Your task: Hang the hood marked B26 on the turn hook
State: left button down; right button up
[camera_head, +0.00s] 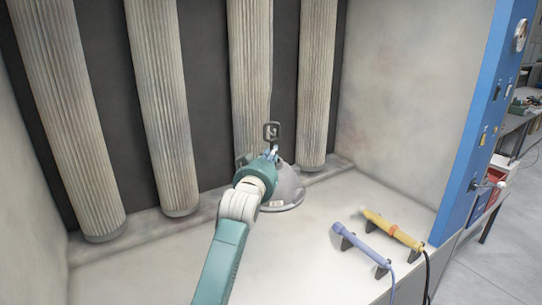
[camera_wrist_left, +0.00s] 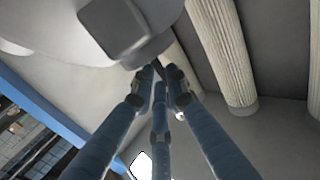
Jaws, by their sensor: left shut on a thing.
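My left gripper (camera_head: 268,155) reaches in over the pale floor of the bay and is shut on the grey hood's upper part. The grey dome-shaped hood (camera_head: 289,190) is partly hidden behind the gripper and has a small pale label near its lower rim, too small to read. A dark square eye (camera_head: 272,131) stands up above the gripper, seemingly the hood's top loop. In the left wrist view, the blue fingers (camera_wrist_left: 160,82) close together below a large pale grey body (camera_wrist_left: 60,22). I cannot make out the turn hook for certain. My right gripper is not in view.
Several pleated filter columns (camera_head: 160,100) hang along the dark back wall. A blue handled tool (camera_head: 360,245) and a yellow one (camera_head: 393,230) rest on black stands at the front right. A blue panel (camera_head: 480,120) with a protruding knob (camera_head: 489,184) edges the bay.

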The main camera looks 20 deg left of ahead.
pick_arm(q)
jog(key=shift+f+b, duration=0.5)
jog(key=shift+f, duration=0.6)
